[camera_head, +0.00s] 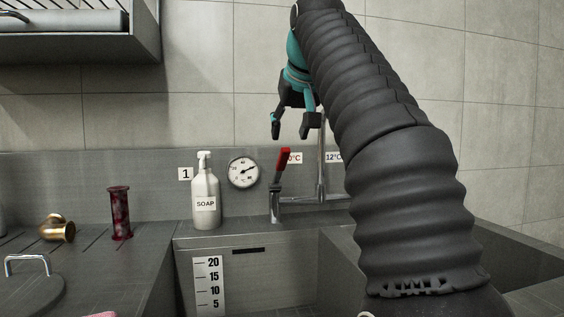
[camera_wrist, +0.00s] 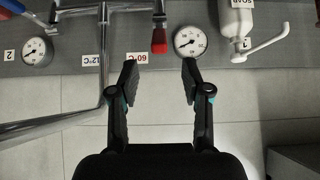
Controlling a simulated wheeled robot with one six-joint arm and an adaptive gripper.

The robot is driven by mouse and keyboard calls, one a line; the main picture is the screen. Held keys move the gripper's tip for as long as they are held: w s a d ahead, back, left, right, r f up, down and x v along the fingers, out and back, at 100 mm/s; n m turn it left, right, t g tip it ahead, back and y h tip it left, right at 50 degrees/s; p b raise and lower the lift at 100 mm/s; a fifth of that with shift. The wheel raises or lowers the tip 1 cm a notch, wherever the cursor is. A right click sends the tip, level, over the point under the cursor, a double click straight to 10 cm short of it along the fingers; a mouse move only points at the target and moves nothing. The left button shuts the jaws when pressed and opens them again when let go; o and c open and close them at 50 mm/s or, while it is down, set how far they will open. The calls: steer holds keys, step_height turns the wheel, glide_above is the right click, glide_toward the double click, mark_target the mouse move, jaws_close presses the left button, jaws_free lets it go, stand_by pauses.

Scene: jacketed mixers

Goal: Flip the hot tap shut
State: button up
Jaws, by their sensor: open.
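The hot tap's red lever (camera_head: 283,162) stands up from the left end of the chrome mixer (camera_head: 300,200), leaning slightly right. The lever partly covers a temperature label, which reads 60°C in the wrist view. There the red lever (camera_wrist: 159,40) lies just beyond my fingertips, in line with the gap between them. My gripper (camera_head: 294,126) is open and empty, a little above the lever, with its fingers pointing down. It also shows in the wrist view (camera_wrist: 160,74). The lever appears apart from both fingers. The mixer's right end is hidden behind my arm in the head view.
A soap bottle (camera_head: 205,192) and a round gauge (camera_head: 243,172) are left of the tap. The upright chrome pipe (camera_head: 321,160) stands close on the right. The sink (camera_head: 255,265) lies below. A dark red cylinder (camera_head: 120,213) and a brass fitting (camera_head: 58,228) stand on the left counter.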

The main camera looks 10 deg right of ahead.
mark_target(280, 172)
steer(key=x, duration=1.1)
jaws_close()
